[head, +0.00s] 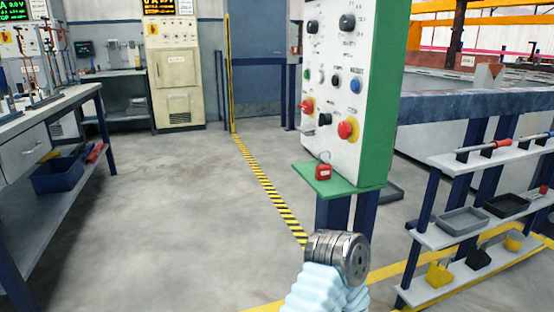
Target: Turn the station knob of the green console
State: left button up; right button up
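The green console (388,100) stands right of centre, with a white front panel (336,60) facing left and a green side. Two large black knobs, a left one (312,26) and a right one (347,22), sit near the top. I cannot read the labels to tell which is the station knob. A metal joint of my arm with a pale blue sleeve shows at the bottom, apart from the console. No gripper fingers show.
A red padlock (323,171) is on the console's green ledge (340,187). A rack (470,237) with trays and yellow and black items stands at right. A workbench (40,110) with a blue bin (58,178) is at left. The grey floor (180,220) between is clear.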

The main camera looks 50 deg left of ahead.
aim_at(313, 26)
jog(key=u, duration=1.35)
jog(key=i+j+z, duration=0.1)
jog(key=i+j, duration=0.1)
